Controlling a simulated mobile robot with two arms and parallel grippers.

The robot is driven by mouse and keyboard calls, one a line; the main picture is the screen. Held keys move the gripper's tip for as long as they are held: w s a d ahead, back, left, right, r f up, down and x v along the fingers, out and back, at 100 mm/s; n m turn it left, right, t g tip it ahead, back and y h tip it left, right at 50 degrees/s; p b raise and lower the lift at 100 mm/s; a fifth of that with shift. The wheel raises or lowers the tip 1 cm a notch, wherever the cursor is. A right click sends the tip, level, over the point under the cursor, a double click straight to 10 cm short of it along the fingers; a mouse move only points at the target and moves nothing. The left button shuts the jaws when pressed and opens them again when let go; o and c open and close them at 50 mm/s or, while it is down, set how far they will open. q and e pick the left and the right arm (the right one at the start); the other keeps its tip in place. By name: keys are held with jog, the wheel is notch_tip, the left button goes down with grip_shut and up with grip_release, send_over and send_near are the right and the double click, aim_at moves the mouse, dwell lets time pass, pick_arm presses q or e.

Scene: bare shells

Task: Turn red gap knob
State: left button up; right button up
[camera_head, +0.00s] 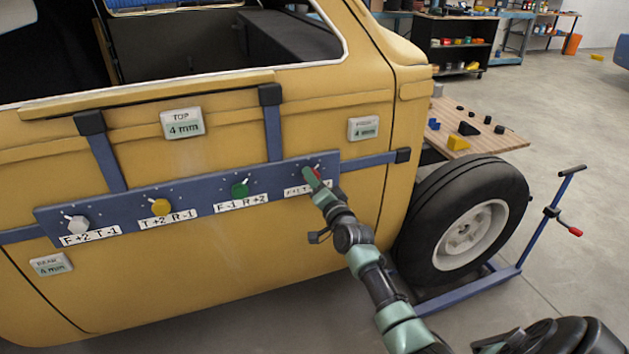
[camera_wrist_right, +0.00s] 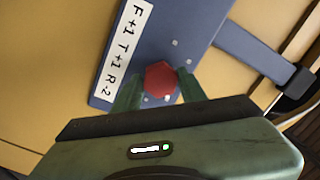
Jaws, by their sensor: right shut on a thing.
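The red knob (camera_wrist_right: 160,79) sits on the blue panel (camera_head: 130,203) fixed across the yellow car door. In the head view the red knob (camera_head: 317,173) shows only in part at the panel's right end, behind my right gripper (camera_head: 310,177). In the right wrist view my right gripper (camera_wrist_right: 158,98) has its two green fingers on either side of the knob, shut on it. A label under the knob reads F+1 T+1 R-2 in the wrist view. My left gripper is not in view.
The panel also carries a green knob (camera_head: 240,189), a yellow knob (camera_head: 160,206) and a white knob (camera_head: 78,222). Small displays read 4 mm, one marked TOP (camera_head: 182,123). A wheel (camera_head: 466,222) on a blue stand and a wooden table (camera_head: 487,143) stand at right.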

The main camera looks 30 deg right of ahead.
jog(key=o, duration=1.4)
jog(key=shift+c, duration=0.2)
jog(key=s+a, duration=0.1)
jog(key=s, duration=0.6)
jog(key=shift+s+a+f, duration=0.2)
jog(key=shift+s+a, duration=0.1)
